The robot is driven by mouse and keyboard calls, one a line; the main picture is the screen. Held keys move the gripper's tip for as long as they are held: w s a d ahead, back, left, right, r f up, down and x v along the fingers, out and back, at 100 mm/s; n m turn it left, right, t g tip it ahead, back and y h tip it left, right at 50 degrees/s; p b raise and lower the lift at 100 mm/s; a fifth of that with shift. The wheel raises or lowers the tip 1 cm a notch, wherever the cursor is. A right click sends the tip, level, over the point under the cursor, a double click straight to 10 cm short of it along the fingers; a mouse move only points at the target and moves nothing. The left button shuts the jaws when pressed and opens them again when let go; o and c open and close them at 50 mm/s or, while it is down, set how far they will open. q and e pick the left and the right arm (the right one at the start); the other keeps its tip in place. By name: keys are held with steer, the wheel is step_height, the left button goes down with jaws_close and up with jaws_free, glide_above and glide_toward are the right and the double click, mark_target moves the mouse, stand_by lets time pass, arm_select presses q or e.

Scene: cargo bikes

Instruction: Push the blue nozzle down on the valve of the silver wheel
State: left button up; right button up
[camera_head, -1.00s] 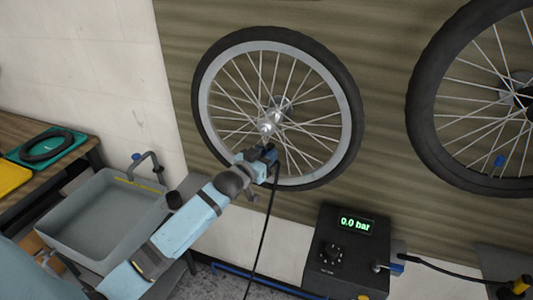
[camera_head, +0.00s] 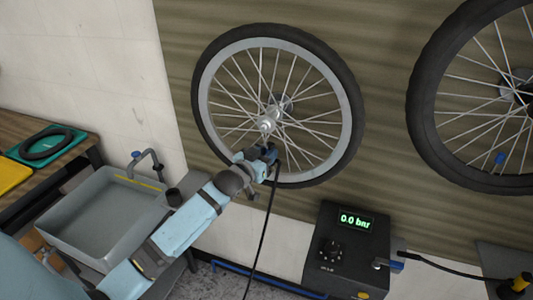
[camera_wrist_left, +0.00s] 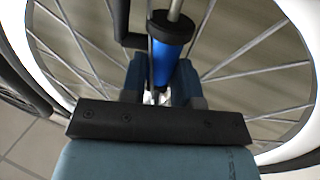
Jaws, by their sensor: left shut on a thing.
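The silver wheel (camera_head: 267,126) hangs on the wall panel, with a black tyre, a silver rim and a bright hub. My left gripper (camera_head: 271,153) is at the lower inside of its rim, below the hub. In the left wrist view the gripper (camera_wrist_left: 163,82) is shut on the blue nozzle (camera_wrist_left: 168,62), which stands between its two fingers. A thin silver rod meets the nozzle's dark collar at the top of that view. I cannot tell whether this rod is the valve, or how far the nozzle sits on it. My right gripper is out of view.
A black hose (camera_head: 262,230) hangs down from the gripper. A black pump box (camera_head: 340,270) reading 0.0 bar stands at lower right. A second wheel (camera_head: 430,110) is at the right. A grey sink (camera_head: 100,222) is at left.

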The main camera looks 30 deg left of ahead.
arm_select(q)
steer(key=o, duration=1)
steer(key=shift+o, duration=0.2)
steer(key=s+p, duration=0.4)
steer(key=s, duration=0.6)
steer(key=shift+a, duration=0.3)
